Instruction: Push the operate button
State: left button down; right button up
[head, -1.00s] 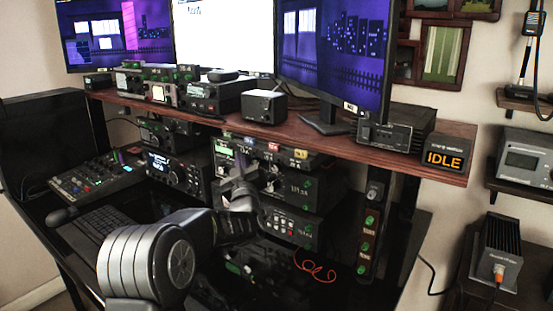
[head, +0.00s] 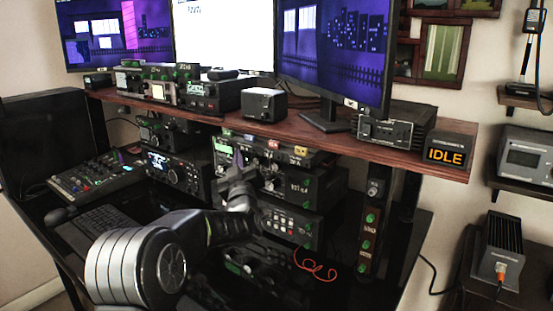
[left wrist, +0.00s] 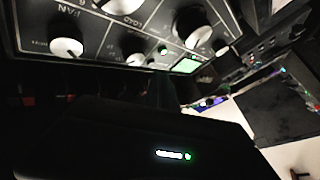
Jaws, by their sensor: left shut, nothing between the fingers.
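A stack of black radio units stands under the shelf. Its top unit (head: 285,155) has coloured labels, and the lower unit (head: 288,222) has a row of small light buttons. I cannot tell which control is the operate button; its lettering is too small to read. My left gripper (head: 239,163) is shut and empty, pointing up in front of the stack's left part and hiding some of its front. In the left wrist view, a panel with white knobs (left wrist: 195,38) and a small green-lit window (left wrist: 186,66) fills the top; the fingertips are not clear there.
An orange IDLE display (head: 445,155) sits at the shelf's right end. The wooden shelf (head: 330,148) overhangs the stack. A vertical strip of green knobs (head: 369,230) stands to the right, and an orange cable (head: 316,270) lies below. A mixer (head: 95,175) and keyboard are at left.

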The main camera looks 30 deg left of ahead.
pick_arm(q)
jog(key=s+b, duration=0.3)
jog(key=s, duration=0.3)
jog(key=shift+a, duration=0.25)
dwell(0.4)
